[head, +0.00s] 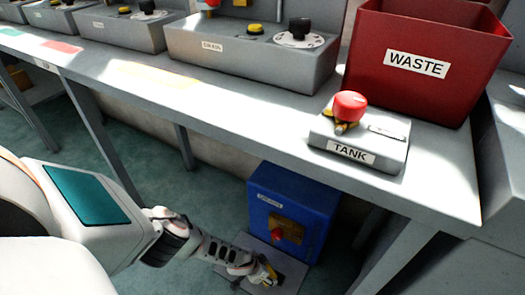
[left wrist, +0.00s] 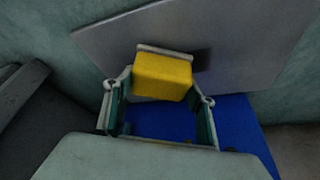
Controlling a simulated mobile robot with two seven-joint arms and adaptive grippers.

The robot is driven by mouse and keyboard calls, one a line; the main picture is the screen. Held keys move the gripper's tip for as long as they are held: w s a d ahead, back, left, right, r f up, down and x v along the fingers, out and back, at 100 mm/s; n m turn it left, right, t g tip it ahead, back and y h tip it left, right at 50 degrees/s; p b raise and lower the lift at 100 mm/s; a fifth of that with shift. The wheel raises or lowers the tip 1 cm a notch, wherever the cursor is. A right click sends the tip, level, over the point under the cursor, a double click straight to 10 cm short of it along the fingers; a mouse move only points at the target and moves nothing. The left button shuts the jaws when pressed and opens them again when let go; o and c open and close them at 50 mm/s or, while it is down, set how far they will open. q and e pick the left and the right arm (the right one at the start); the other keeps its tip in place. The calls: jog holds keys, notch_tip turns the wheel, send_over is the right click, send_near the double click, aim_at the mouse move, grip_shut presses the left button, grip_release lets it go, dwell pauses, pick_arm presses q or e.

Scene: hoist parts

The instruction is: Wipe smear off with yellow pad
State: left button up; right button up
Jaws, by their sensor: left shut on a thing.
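My left gripper (head: 262,272) reaches down low in front of the blue box, and it also shows in the left wrist view (left wrist: 160,88). It is shut on the yellow pad (left wrist: 162,76), a block held between its two fingers; a bit of yellow shows at the fingertips in the head view. The pad is over or against a grey plate (left wrist: 240,35), also seen at the foot of the blue box (head: 292,272). A dark patch (left wrist: 203,60) lies on the plate just right of the pad; I cannot tell if it is smear or shadow. My right gripper is out of view.
The blue box (head: 315,215), with a red knob, stands under the grey bench (head: 250,115). On the bench are a red WASTE bin (head: 430,85), a TANK box with a red button (head: 375,140) and grey control boxes (head: 250,60). A bench leg (head: 385,262) stands right of the blue box.

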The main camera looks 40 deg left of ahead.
pick_arm(q)
jog(key=shift+w+d+f, duration=0.1)
jog(key=shift+w+d, duration=0.15)
jog(key=shift+d, duration=0.9)
jog(key=shift+w+d, duration=0.3)
jog(key=shift+d, duration=0.85)
jog(key=shift+w+d+f, duration=0.1)
jog(key=shift+w+d, duration=0.15)
jog(key=shift+d, duration=0.9)
jog(key=shift+a, duration=0.1)
jog(key=shift+s+a+f, duration=0.1)
jog(key=shift+s+a, duration=0.45)
jog(key=shift+a, duration=1.75)
jog(key=shift+s+a+f, duration=0.1)
jog(key=shift+s+a, duration=0.45)
jog(key=shift+a, duration=1.8)
jog(key=shift+s+a+f, duration=0.1)
jog(key=shift+s+a, duration=0.45)
jog(key=shift+a, duration=1.75)
jog(key=shift+d, duration=0.1)
jog(key=shift+w+d+f, duration=0.1)
jog(key=shift+w+d, duration=0.15)
jog(key=shift+d, duration=0.9)
jog(key=shift+w+d+r, duration=0.1)
jog(key=shift+w+d, duration=0.2)
jog(key=shift+d, duration=0.85)
jog(key=shift+w+d+f, duration=0.1)
jog(key=shift+w+d, duration=0.15)
jog(key=shift+d, duration=0.9)
